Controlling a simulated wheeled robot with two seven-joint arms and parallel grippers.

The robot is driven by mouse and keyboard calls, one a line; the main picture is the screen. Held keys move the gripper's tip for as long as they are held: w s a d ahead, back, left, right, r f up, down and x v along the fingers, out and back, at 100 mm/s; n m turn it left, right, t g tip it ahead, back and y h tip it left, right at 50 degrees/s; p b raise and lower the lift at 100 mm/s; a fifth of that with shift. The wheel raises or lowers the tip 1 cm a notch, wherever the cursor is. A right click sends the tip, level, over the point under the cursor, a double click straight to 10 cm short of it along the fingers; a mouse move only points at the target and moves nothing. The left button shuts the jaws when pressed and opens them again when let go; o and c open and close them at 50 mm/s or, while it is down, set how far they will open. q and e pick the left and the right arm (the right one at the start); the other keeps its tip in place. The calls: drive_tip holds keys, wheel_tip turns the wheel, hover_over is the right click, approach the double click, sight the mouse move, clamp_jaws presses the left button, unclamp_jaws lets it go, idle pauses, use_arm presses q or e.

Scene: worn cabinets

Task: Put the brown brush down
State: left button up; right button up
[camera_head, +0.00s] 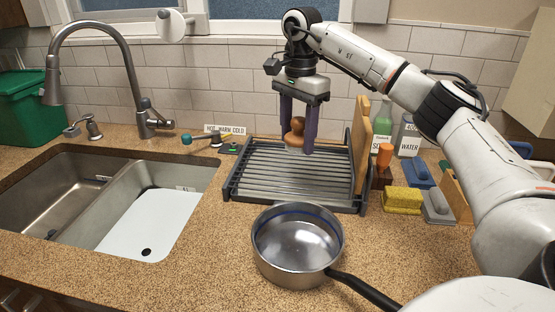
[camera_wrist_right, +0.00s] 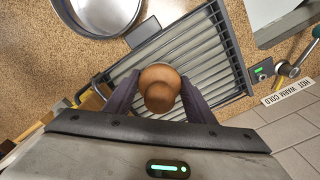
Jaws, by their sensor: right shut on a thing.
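The brown brush (camera_head: 295,133) has a rounded wooden knob and pale bristles below it. My right gripper (camera_head: 297,135) is shut on it, with a dark finger on each side, over the dish rack (camera_head: 262,186). In the right wrist view the brush knob (camera_wrist_right: 160,86) sits between the two fingers (camera_wrist_right: 158,98), with the rack's slats (camera_wrist_right: 217,68) behind it. I cannot tell whether the bristles touch the rack. My left gripper is not in view.
A steel pan (camera_head: 297,245) stands in front of the rack, its black handle pointing right. A wooden board (camera_head: 361,145) stands upright at the rack's right side. Sponges (camera_head: 402,200), brushes and bottles (camera_head: 408,138) crowd the right. A double sink (camera_head: 110,190) lies left.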

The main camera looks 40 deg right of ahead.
sight(300, 119)
drive_tip(key=f, duration=0.4)
drive_tip(key=shift+s+f, duration=0.3)
drive_tip(key=shift+s, duration=0.05)
drive_tip(key=shift+w+f+p, duration=0.1)
drive_tip(key=shift+f+p, duration=0.2)
drive_tip(key=shift+f, duration=1.95)
drive_tip(key=shift+f, duration=0.1)
drive_tip(key=o, duration=1)
wheel_tip(300, 119, up, 12)
drive_tip(key=shift+r+b, duration=0.15)
drive_tip(key=shift+b, duration=0.2)
